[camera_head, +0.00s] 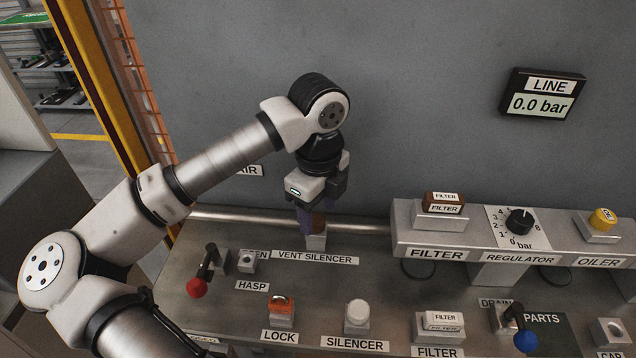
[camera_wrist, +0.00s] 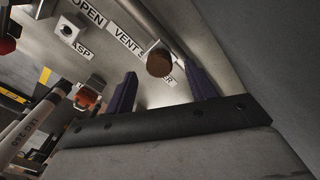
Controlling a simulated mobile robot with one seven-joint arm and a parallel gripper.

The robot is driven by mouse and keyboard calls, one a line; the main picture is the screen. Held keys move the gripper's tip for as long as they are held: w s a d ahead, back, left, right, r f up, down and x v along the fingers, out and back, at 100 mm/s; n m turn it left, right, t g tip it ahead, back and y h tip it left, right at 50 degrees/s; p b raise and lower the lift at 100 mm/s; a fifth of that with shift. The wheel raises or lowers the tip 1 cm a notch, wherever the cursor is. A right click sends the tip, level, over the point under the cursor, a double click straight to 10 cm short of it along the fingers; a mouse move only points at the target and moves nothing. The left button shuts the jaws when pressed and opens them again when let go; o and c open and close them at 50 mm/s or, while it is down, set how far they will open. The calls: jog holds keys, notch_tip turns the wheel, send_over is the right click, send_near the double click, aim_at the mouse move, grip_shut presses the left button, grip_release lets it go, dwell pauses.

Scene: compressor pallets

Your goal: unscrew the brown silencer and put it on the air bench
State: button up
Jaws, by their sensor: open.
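The brown silencer (camera_wrist: 159,64) shows as a round brown end in the wrist view, by the VENT SILENCER label. In the head view, it is mostly hidden by my gripper (camera_head: 312,212), with a brownish part above a pale block. My gripper points down there. In the wrist view, my gripper (camera_wrist: 160,72) is open, with one dark finger on each side of the silencer. I cannot tell whether they touch it. The grey air bench (camera_head: 225,295) spreads below and around; a partly hidden label ending in AIR is on the wall behind.
A pipe (camera_head: 360,224) runs behind the silencer. A red-knobbed lever (camera_head: 197,287), an orange lock (camera_head: 281,303) and a white silencer (camera_head: 357,316) stand on the bench. A raised shelf (camera_head: 420,237) holds the filter, regulator and oiler at right. The line display (camera_head: 542,93) reads 0.0 bar.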

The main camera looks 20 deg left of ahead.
jog(key=shift+f, duration=1.2)
jog(key=c, duration=1)
jog(key=shift+w+n, duration=0.1)
jog(key=shift+n, duration=1.7)
jog(key=shift+r, duration=0.15)
jog(key=shift+r+p, duration=0.35)
jog(key=shift+r, duration=1.05)
jog(key=shift+r, duration=0.1)
jog(key=shift+r, duration=0.65)
jog(key=shift+c, duration=0.4)
